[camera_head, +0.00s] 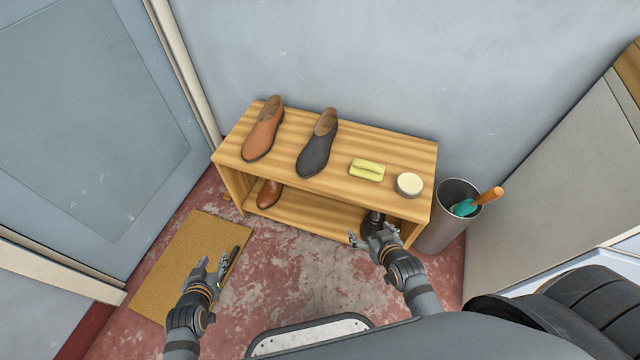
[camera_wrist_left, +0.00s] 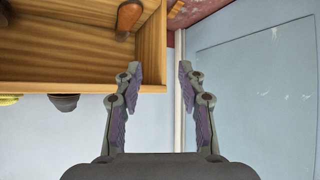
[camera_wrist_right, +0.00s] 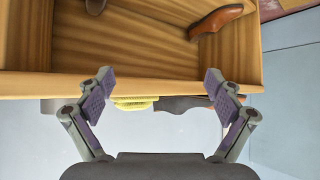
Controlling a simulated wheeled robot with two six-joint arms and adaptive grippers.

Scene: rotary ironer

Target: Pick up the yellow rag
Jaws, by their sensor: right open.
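The yellow rag (camera_head: 367,170) lies folded on top of the wooden shoe bench (camera_head: 408,150), between a dark shoe and a round tin. In the right wrist view, the rag (camera_wrist_right: 135,103) shows just past the bench edge, between the fingers; a yellow sliver of it (camera_wrist_left: 9,99) shows at the left edge of the left wrist view. My right gripper (camera_head: 372,237) is open and empty in front of the bench's right part, below the top board. My left gripper (camera_head: 212,272) is open and empty above the doormat, well away from the rag.
A brown shoe (camera_head: 264,130) and a dark shoe (camera_head: 317,145) stand left of the rag. A round tin (camera_head: 409,184) sits to its right. A metal bin (camera_head: 447,222) with an orange-handled tool stands beside the bench. More shoes are on the lower shelf. The doormat (camera_head: 165,270) lies left.

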